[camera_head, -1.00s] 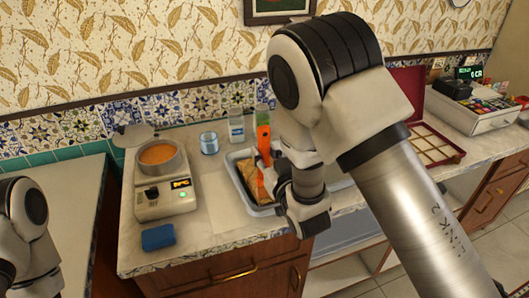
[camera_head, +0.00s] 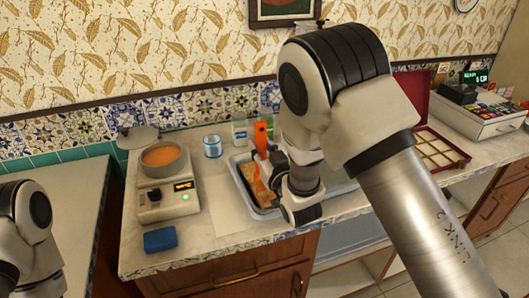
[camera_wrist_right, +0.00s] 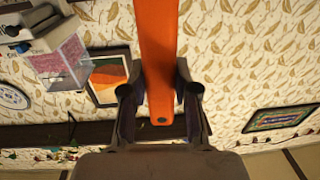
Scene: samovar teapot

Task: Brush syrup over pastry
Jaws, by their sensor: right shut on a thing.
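My right gripper (camera_head: 266,167) is shut on an orange-handled brush (camera_head: 260,138). The orange handle (camera_wrist_right: 158,60) also shows between the fingers in the right wrist view. The brush is held over the golden-brown pastry (camera_head: 249,174), which lies in a grey tray (camera_head: 262,212). The brush's lower end and whether it touches the pastry are hard to tell, and my right arm hides part of the tray. A pot of amber syrup (camera_head: 161,156) sits on a white heating unit (camera_head: 167,202) to the left. Only part of my left arm shows at the left edge; its gripper is out of view.
A blue sponge (camera_head: 160,239) lies at the counter's front. A glass (camera_head: 212,146) and a bottle (camera_head: 240,132) stand behind the tray. An open red box (camera_head: 440,150) and a cash register (camera_head: 487,111) are to the right.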

